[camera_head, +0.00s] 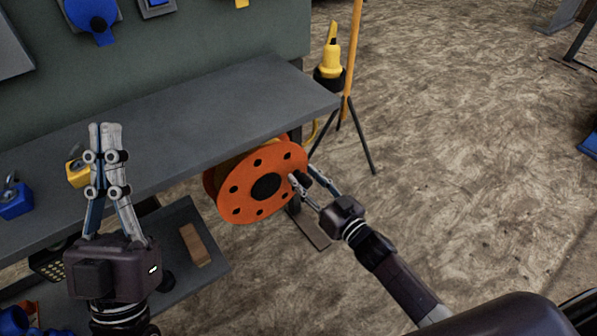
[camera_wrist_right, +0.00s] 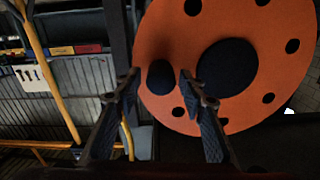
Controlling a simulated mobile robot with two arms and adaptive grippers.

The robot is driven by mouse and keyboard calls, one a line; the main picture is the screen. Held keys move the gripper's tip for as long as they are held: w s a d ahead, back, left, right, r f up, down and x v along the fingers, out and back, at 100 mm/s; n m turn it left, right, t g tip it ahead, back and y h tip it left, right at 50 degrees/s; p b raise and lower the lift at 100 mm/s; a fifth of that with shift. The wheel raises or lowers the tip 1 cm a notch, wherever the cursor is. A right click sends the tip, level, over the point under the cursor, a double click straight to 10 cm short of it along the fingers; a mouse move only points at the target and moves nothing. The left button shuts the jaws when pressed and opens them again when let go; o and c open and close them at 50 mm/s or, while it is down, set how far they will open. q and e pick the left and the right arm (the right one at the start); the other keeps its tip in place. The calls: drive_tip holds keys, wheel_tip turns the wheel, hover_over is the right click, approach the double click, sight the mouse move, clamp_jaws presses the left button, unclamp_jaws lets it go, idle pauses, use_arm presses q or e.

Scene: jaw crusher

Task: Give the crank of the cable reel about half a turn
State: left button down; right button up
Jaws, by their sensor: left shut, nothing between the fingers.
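The cable reel (camera_head: 240,200) has an orange disc with round holes and a dark hub, and sits under the grey bench's right end. Its orange face also shows in the right wrist view (camera_wrist_right: 235,105). The dark crank knob (camera_wrist_right: 160,77) is at the disc's edge, left of the hub in that view. My right gripper (camera_head: 303,175) is at the reel's right side. Its fingers (camera_wrist_right: 160,80) stand open on either side of the knob, with a small gap showing at each side. My left gripper (camera_head: 106,127) is shut and empty, pointing up in front of the bench.
The grey bench top (camera_head: 190,115) lies above and behind the reel. A yellow device on a tripod (camera_head: 331,65) stands behind my right gripper. A brown block (camera_head: 195,244) lies on the lower shelf. Blue and yellow padlocks are at the left.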

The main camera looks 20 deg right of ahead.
drive_tip(key=shift+c, duration=0.6)
clamp_jaws()
drive_tip(key=shift+w, duration=0.1)
